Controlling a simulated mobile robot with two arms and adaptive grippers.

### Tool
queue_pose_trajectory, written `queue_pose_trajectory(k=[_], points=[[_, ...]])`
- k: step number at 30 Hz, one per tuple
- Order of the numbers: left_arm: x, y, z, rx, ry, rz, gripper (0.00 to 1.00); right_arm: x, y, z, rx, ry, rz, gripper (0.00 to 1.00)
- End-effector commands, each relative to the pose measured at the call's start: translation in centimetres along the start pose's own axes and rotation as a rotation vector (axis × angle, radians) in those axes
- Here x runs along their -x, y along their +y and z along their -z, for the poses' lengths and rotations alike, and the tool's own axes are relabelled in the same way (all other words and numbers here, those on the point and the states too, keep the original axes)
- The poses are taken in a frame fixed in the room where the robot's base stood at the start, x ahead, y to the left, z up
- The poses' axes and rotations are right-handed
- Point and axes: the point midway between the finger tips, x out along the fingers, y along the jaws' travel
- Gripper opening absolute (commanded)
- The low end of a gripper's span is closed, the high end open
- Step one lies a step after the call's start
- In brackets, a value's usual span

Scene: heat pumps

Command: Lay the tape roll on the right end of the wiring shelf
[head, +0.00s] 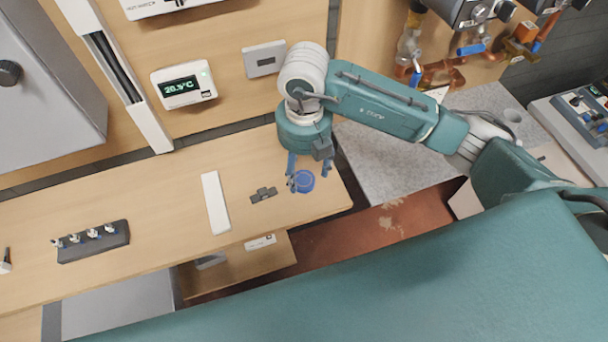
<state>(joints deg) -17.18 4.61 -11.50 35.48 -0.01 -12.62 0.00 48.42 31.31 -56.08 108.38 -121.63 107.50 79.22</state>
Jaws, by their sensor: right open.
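A blue tape roll (304,182) lies flat on the right end of the wooden wiring shelf (150,200). My right gripper (308,183) points down at the tape roll, its two blue-grey fingers open, one to the left of the roll and one to its upper right. From this view I cannot tell whether a finger touches the roll. My left gripper is not in view.
A small dark clip (263,194) lies just left of the roll. A white strip (215,203) and a dark block with several connectors (93,241) are farther left. A thermostat (184,84) hangs on the wall behind. The shelf's right edge is close to the roll.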

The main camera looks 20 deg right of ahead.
Motion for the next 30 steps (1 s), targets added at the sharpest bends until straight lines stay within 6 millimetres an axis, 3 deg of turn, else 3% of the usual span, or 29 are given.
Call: queue_pose_trajectory(k=[6, 12, 30], points=[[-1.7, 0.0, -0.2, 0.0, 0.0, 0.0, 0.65, 4.9, 0.1, -0.2, 0.001, -0.008, -0.003, 0.6], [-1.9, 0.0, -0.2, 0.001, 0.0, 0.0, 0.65, 7.9, 0.0, -0.1, 0.001, -0.004, -0.001, 0.6], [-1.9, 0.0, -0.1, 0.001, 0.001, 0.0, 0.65, 8.8, 0.0, 0.0, 0.0, -0.001, -0.001, 0.6]])
